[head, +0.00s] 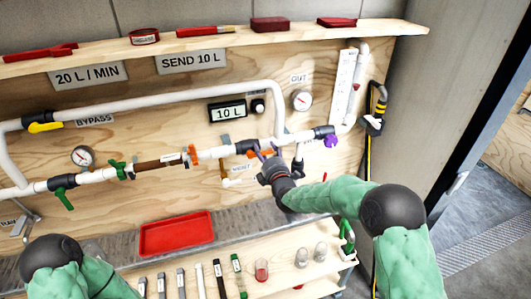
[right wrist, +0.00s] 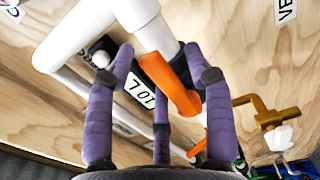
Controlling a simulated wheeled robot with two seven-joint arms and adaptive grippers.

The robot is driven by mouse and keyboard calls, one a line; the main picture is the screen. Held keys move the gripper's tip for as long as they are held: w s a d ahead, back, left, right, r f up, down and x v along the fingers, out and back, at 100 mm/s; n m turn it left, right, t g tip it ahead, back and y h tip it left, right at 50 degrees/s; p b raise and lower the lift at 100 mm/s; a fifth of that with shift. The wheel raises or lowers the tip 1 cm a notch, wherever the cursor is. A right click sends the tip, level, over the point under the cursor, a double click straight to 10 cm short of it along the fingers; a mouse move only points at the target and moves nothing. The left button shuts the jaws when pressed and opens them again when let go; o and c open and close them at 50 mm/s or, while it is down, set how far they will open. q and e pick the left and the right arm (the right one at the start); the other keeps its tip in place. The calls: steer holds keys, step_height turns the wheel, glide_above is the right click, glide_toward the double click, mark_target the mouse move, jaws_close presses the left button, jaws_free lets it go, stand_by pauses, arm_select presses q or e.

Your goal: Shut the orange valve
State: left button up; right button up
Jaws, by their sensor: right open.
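The orange valve handle (head: 262,153) sits on the white pipe run, right of the centre in the head view, partly hidden by my right gripper (head: 268,163). In the right wrist view the orange handle (right wrist: 172,85) slants down to the right, between the purple fingers of my right gripper (right wrist: 165,75). The fingers are spread open around it; I cannot tell whether any finger touches it. Another orange handle (head: 193,155) is on the same pipe, at the right end of a brown section. My left arm shows at the lower left, but its gripper is out of view.
A yellow valve (head: 45,127), green valve (head: 63,197) and purple valve (head: 331,140) are on the same pipework. A red tray (head: 176,234) lies on the ledge below. Bottles and tools stand on the lower shelf (head: 290,275).

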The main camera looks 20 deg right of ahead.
jaws_close()
arm_select(q)
steer(key=shift+f, duration=0.1)
